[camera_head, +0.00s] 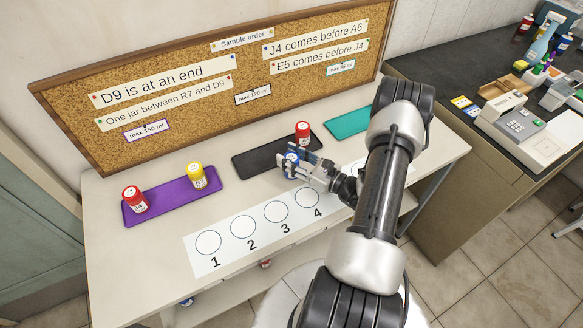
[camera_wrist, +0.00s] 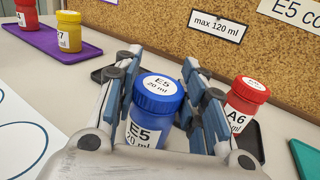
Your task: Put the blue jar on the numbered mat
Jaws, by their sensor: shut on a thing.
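The blue jar (camera_wrist: 154,105), with a white lid label reading E5 20 ml, is upright between the fingers of my gripper (camera_wrist: 170,105). The gripper is shut on it. In the head view the blue jar (camera_head: 291,160) and my gripper (camera_head: 296,163) are at the front edge of the black tray (camera_head: 255,162). I cannot tell whether the jar touches the tray. The numbered mat (camera_head: 236,226) lies in front, with circles 1 to 4 visible and empty. My arm hides the mat's right part.
A red jar (camera_head: 303,131), labelled A6, stands on the black tray close beside my gripper. The purple tray (camera_head: 165,199) holds a red jar (camera_head: 135,199) and a yellow jar (camera_head: 197,177). A teal tray (camera_head: 347,123) is at right. The corkboard (camera_head: 200,75) rises behind.

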